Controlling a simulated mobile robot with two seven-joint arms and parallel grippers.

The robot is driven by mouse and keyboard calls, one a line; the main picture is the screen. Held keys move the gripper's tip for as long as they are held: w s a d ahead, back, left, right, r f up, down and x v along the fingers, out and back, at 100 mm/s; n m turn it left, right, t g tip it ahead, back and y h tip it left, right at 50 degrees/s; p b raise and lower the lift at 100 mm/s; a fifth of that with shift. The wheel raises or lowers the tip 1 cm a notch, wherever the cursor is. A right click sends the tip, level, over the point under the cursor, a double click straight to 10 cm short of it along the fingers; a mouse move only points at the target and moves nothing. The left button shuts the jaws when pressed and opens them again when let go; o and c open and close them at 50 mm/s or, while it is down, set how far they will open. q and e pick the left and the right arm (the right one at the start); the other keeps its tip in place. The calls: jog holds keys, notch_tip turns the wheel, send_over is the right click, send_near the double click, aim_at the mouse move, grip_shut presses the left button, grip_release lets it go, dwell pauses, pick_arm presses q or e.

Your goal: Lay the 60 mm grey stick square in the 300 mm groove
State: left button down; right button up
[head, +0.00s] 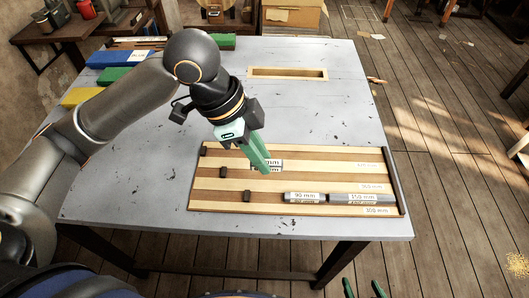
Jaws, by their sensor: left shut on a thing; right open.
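My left gripper (264,166) comes in from the upper left and is shut on a small piece with white "mm" labels (274,162), the grey stick, over the board's middle. Its fingers hide part of it; its number and its height above the board cannot be told. The striped board (215,203) has grooves with dark end blocks. In the front groove, marked 300 mm (378,211), lie a 90 mm stick (304,197) and a 150 mm stick (362,198). A bare stretch (266,196) lies between the dark block (246,195) and the 90 mm stick. My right gripper (364,288) is open at the bottom edge.
The grey table (350,100) carries a shallow wooden tray (287,73) at the back. Blue (110,59), green (115,76) and yellow (80,97) blocks lie at the left, behind my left arm. The table right of the tray is mostly clear.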

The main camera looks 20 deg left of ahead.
pick_arm(q)
jog(key=shift+f, duration=0.2)
notch_tip(320, 180, down, 3)
jog(key=shift+r, duration=0.1)
notch_tip(320, 180, down, 5)
jog(key=b, duration=0.6)
jog(key=shift+r, duration=0.15)
jog(key=shift+f+b, duration=0.45)
jog(key=shift+f, duration=0.5)
jog(key=shift+f+p, duration=0.2)
jog(key=shift+p, duration=0.15)
jog(key=shift+f, duration=0.75)
jog(key=shift+c, duration=1.6)
grip_release()
